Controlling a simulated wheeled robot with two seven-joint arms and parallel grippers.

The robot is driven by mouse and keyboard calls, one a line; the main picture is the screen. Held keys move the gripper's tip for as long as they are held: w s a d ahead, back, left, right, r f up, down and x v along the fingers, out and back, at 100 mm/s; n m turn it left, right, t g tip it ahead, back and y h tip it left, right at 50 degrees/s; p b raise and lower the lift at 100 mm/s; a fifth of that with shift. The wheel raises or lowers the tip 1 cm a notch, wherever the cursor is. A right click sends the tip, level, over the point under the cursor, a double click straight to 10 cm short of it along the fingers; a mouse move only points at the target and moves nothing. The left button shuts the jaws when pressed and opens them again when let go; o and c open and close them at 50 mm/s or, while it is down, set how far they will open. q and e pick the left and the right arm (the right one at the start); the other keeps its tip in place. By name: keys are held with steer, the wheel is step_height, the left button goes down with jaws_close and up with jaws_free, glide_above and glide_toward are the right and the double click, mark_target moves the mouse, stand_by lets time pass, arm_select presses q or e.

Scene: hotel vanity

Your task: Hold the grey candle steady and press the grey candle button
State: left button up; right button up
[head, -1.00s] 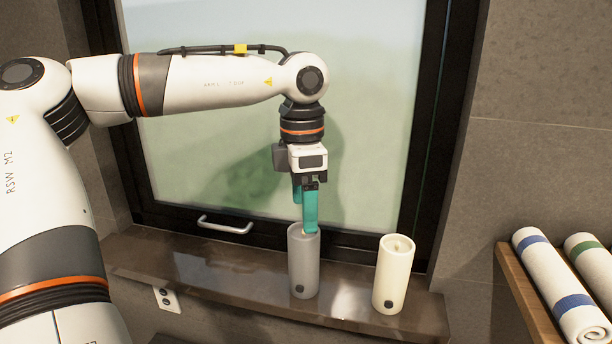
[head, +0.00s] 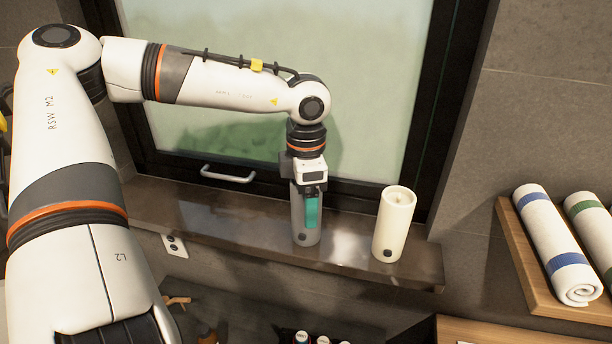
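The grey candle (head: 299,222) stands upright on the dark stone window sill, with a small dark button (head: 304,238) low on its front. My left gripper (head: 309,214) points down over the candle. One teal finger lies in front of the candle's upper front side. The other finger is hidden behind the candle, so I cannot tell whether they are closed on it. The button is uncovered, below the fingertip. My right gripper is not in view.
A cream candle (head: 394,225) with its own dark button stands to the right on the sill (head: 350,254). Rolled towels (head: 553,238) lie on a wooden shelf at the right. A window with a handle (head: 228,175) is behind. Small bottles (head: 302,338) show at the bottom edge.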

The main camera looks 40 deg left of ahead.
arm_select(q)
steer(key=shift+f, duration=0.3)
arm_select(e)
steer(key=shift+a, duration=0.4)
arm_select(q)
steer(key=c, duration=1.2)
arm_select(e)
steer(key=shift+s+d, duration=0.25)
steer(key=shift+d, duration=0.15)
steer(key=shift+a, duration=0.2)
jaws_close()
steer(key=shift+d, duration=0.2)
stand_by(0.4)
